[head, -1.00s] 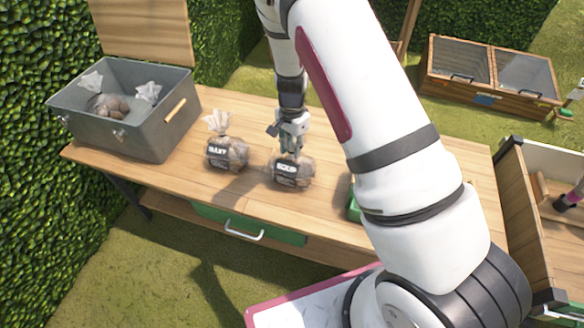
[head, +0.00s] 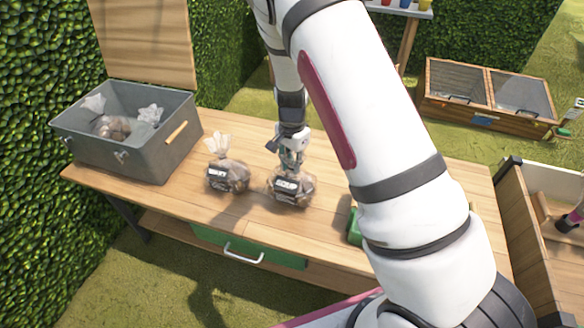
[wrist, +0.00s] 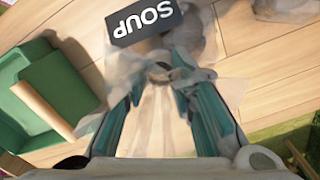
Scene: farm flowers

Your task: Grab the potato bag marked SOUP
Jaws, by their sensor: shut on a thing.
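The potato bag marked SOUP (head: 294,190) is a clear bag of brown potatoes with a dark label, on the wooden table in the head view. In the wrist view its label (wrist: 146,22) shows upside down at the top. My gripper (head: 290,163) points down at the top of this bag. In the wrist view my gripper (wrist: 160,85) is shut on the bag's gathered clear neck between its teal fingers. I cannot tell whether the bag's underside touches the table.
A second potato bag (head: 228,176) with a dark label stands close to the left. A grey box (head: 160,150) with bagged potatoes inside is at the table's left end. A green object (wrist: 45,100) with a wooden handle lies to the right, partly hidden by my arm in the head view.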

